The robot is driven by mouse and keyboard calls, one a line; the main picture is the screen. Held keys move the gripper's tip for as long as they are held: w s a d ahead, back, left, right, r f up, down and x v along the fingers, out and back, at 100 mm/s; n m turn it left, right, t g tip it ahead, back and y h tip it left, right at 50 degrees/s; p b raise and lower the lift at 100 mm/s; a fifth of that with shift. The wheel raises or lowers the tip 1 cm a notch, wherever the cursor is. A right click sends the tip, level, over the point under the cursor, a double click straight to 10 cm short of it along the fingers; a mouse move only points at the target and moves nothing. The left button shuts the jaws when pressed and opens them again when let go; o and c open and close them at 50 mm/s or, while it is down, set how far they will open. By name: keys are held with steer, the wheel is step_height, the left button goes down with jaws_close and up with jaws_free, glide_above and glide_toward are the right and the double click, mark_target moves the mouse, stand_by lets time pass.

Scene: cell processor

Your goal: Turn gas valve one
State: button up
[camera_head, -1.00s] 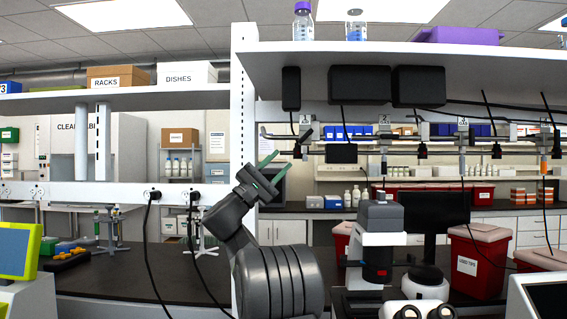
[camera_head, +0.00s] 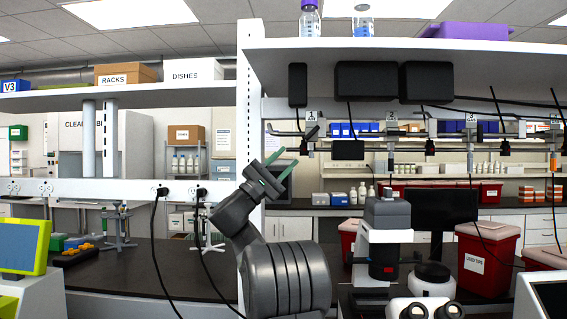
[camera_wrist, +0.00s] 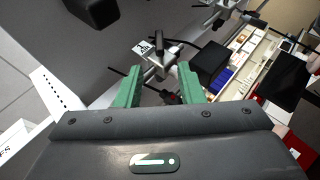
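Gas valve one (camera_head: 311,133) is the leftmost of a row of small valves under the shelf, below a small white number tag (camera_head: 312,116). In the wrist view a metal valve (camera_wrist: 155,60) with a dark handle shows just beyond and between the fingertips, beside a white tag (camera_wrist: 144,47) too small to read surely. My gripper (camera_head: 284,155) has green fingers and is left of and a little below valve one in the head view. In the wrist view my gripper (camera_wrist: 160,72) is open, with a wide empty gap. I cannot tell whether it touches the valve.
A white slotted post (camera_head: 250,110) stands close to my arm on the left. Black boxes (camera_head: 298,85) hang under the upper shelf (camera_head: 400,58). More valves (camera_head: 392,135) run to the right. A microscope (camera_head: 387,235) and red bins (camera_head: 488,260) stand below on the bench.

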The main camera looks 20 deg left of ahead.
steer(key=c, duration=0.3)
steer(key=w+d+n+y, duration=0.1)
steer(key=y, duration=0.1)
steer(key=w+d+t+y+p, duration=0.1)
steer(key=d, duration=0.1)
steer(key=w+d+n+y+p, duration=0.1)
steer(key=y, duration=0.1)
steer(key=shift+w+d+r+n+y, duration=0.15)
steer(key=shift+w+r+n+y, duration=0.15)
steer(key=shift+r, duration=0.1)
jaws_close()
steer(key=y+p, duration=0.8)
steer(key=y, duration=1.5)
glide_toward(312, 133)
steer(key=w+a+r+p, duration=0.2)
steer(key=w+a+r, duration=0.2)
steer(key=w, duration=0.3)
steer(key=shift+r+m, duration=0.2)
steer(key=shift+m, duration=0.2)
